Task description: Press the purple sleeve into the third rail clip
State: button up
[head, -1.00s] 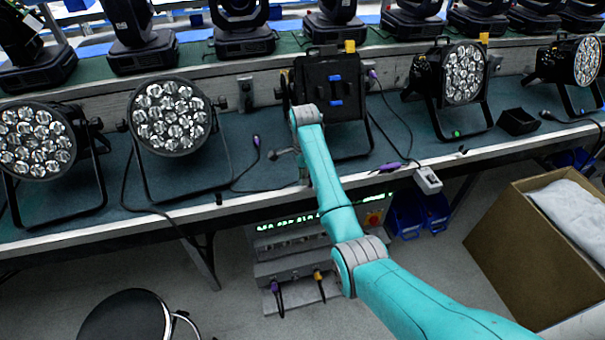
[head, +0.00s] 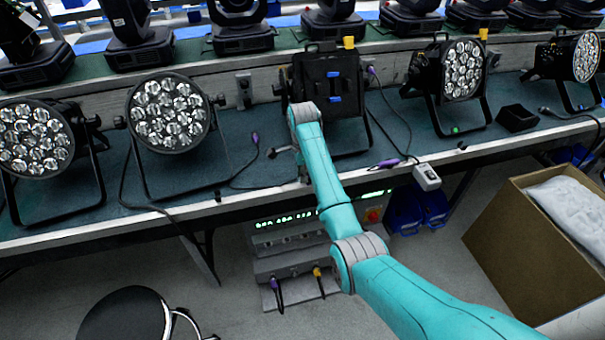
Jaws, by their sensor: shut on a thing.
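One purple sleeve (head: 388,164) lies at the bench's front edge, right of my forearm, on a dark cable close to a white box. Another purple sleeve (head: 255,139) is on a cable end left of my forearm. A third purple piece (head: 371,70) is at the side of the middle black can (head: 333,85). My teal arm reaches over the bench edge in front of that can. No rail clip can be made out clearly.
Par cans stand on the bench at left (head: 168,115) and right (head: 462,70). Below are a grey unit, blue bins, a stool (head: 122,315) and a carton (head: 497,240). Cables cross the bench.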

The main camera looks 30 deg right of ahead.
jog(key=shift+s+f, duration=0.1)
jog(key=shift+f, duration=1.25)
grip_shut()
dwell(2.0)
jog(key=o, duration=0.9)
grip_release()
jog(key=shift+r, duration=0.1)
